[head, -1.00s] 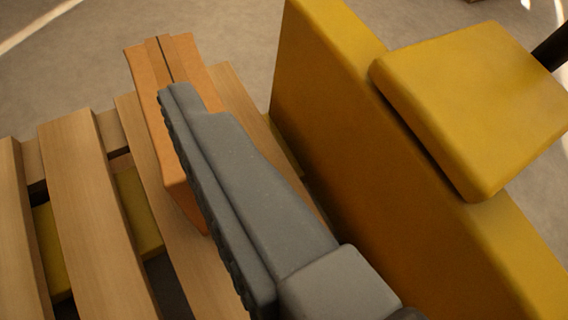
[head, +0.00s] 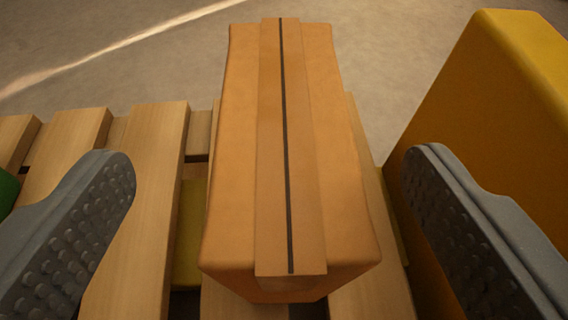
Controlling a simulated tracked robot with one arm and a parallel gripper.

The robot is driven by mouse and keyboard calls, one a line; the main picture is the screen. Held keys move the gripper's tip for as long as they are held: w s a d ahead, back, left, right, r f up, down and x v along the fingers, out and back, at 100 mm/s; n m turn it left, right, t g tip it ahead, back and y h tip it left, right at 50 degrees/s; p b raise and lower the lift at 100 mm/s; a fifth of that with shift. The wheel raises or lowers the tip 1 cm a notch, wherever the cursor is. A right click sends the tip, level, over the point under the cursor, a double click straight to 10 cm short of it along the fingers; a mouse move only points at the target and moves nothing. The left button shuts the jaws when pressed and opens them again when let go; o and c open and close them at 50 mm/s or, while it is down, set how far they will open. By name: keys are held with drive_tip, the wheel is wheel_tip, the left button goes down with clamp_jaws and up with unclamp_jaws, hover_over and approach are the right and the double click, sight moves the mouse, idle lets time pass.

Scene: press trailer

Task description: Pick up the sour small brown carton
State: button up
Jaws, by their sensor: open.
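A small brown carton (head: 235,160) stands upright on a slatted wooden pallet in the middle of the head view. A tape strip with a dark line runs along its top. My gripper (head: 265,190) is open, with one grey studded finger to the left of the carton and the other to its right. There is a visible gap between each finger and the carton, so neither appears to touch it. The carton's lower sides are mostly hidden.
The wooden pallet (head: 140,220) has gaps between its slats. A large yellow block (head: 500,110) stands close behind the right finger. A bit of something green (head: 7,190) shows at the left edge. Grey floor (head: 150,50) lies open beyond the pallet.

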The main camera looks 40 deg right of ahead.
sight(288, 133)
drive_tip(key=shift+s+d+f+b+x, duration=0.15)
drive_tip(key=shift+b+x, duration=0.5)
drive_tip(key=shift+x, duration=0.7)
drive_tip(key=shift+s+d+f+b+x, duration=0.15)
drive_tip(key=shift+b+x, duration=0.5)
drive_tip(key=shift+x, duration=0.75)
drive_tip(key=shift+r, duration=0.2)
clamp_jaws()
